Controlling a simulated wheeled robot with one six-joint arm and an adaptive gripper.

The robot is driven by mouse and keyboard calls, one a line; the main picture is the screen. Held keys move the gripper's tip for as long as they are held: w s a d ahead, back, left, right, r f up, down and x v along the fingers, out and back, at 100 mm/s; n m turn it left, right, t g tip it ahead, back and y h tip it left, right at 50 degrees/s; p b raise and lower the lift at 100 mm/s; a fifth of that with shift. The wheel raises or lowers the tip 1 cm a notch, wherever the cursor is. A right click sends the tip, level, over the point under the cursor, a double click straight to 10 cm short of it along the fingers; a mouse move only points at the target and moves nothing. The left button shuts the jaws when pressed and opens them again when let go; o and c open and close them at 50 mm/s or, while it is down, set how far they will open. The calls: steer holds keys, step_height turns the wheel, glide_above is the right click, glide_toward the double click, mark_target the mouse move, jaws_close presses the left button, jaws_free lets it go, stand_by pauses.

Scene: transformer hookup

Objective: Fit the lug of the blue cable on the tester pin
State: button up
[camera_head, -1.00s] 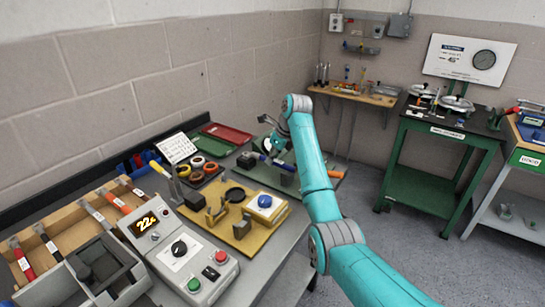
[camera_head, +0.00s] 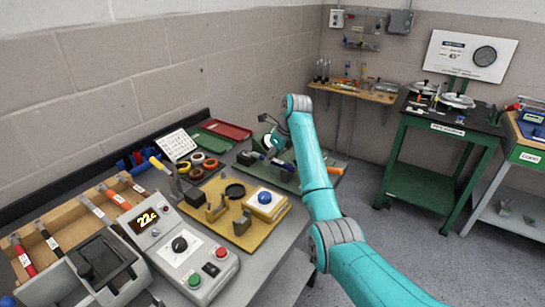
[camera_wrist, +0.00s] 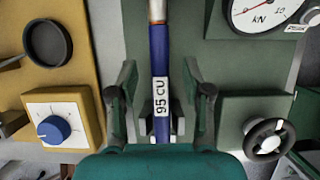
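The blue cable (camera_wrist: 158,55) runs upright in the wrist view, between the two fingers of my gripper (camera_wrist: 160,105). It carries a white "95 CU" label (camera_wrist: 162,97), and a copper-coloured part with a pale band shows at its top edge. There are gaps between the cable and both fingers, so my gripper is open around it. The tester's green body (camera_wrist: 235,60) with a kN gauge (camera_wrist: 265,12) and a handwheel (camera_wrist: 268,140) lies to the right. In the head view my gripper (camera_head: 272,142) is over the far end of the bench. I cannot make out the pin or the lug's seating.
A yellow fixture board (camera_head: 212,228) with a blue knob (camera_head: 265,198) stands left of the gripper. A control box reading "22" (camera_head: 185,265), a wooden cable tray (camera_head: 70,222), tape rings (camera_head: 197,162) and green and red trays (camera_head: 226,131) fill the bench.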

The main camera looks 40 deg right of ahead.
steer(key=shift+r, duration=2.5)
steer(key=v, duration=0.7)
steer(key=shift+r, duration=0.25)
